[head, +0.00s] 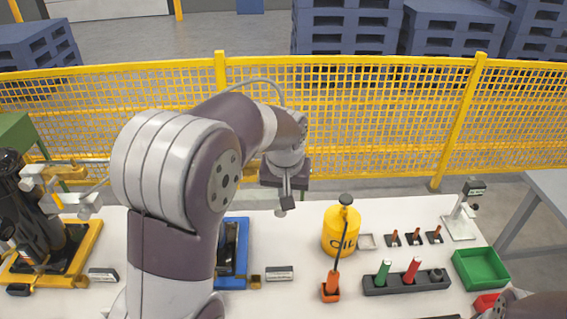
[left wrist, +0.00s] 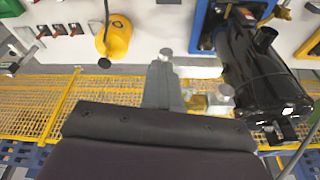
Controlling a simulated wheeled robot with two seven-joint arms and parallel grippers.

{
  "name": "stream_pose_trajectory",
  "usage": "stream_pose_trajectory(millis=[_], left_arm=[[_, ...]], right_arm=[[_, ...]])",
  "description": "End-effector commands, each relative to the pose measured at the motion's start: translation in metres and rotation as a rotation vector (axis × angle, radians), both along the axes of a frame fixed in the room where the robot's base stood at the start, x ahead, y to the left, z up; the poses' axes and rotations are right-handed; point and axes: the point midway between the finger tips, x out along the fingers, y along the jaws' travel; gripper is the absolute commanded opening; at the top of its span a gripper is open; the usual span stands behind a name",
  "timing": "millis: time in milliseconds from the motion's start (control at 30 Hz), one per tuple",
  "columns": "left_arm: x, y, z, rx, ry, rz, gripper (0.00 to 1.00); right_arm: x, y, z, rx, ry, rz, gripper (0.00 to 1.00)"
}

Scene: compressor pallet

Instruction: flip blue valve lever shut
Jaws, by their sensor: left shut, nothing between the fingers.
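My left gripper (head: 286,207) is shut and empty, pointing down over the back edge of the table, right of the blue pallet (head: 240,262). It also shows in the left wrist view (left wrist: 166,58). A black compressor tank (left wrist: 258,75) stands on the blue pallet in that view, with a silver-topped brass fitting (left wrist: 222,94) at its end, beside my gripper. My left arm hides most of this compressor in the head view. I cannot make out a blue valve lever in either view. My right gripper is out of view; only a bit of its arm shows at bottom right.
A yellow oil can (head: 341,231) stands right of the gripper. A tool holder (head: 405,284) with green and red handles and a green bin (head: 481,268) lie farther right. Another compressor sits on a yellow pallet (head: 85,262) at left. A yellow mesh fence (head: 380,125) stands behind the table.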

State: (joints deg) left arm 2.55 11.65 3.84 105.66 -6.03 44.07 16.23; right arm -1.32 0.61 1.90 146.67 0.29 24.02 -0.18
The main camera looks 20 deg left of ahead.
Motion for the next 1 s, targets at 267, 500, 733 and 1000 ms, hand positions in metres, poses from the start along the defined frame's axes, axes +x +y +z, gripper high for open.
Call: stream_pose_trajectory(millis=[267, 500, 733, 1000], left_arm=[[0.066, 0.033, 0.085, 0.026, -0.094, 0.185, 0.00], [0.067, 0.033, 0.084, 0.025, -0.097, 0.186, 0.00], [0.073, 0.036, 0.060, 0.025, -0.096, 0.185, 0.00], [0.091, 0.046, 0.015, 0.025, -0.093, 0.185, 0.00]], right_arm=[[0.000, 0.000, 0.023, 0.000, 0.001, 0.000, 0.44], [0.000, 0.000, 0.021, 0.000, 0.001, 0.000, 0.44], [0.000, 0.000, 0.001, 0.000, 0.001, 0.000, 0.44], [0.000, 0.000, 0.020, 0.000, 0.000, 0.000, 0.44]])
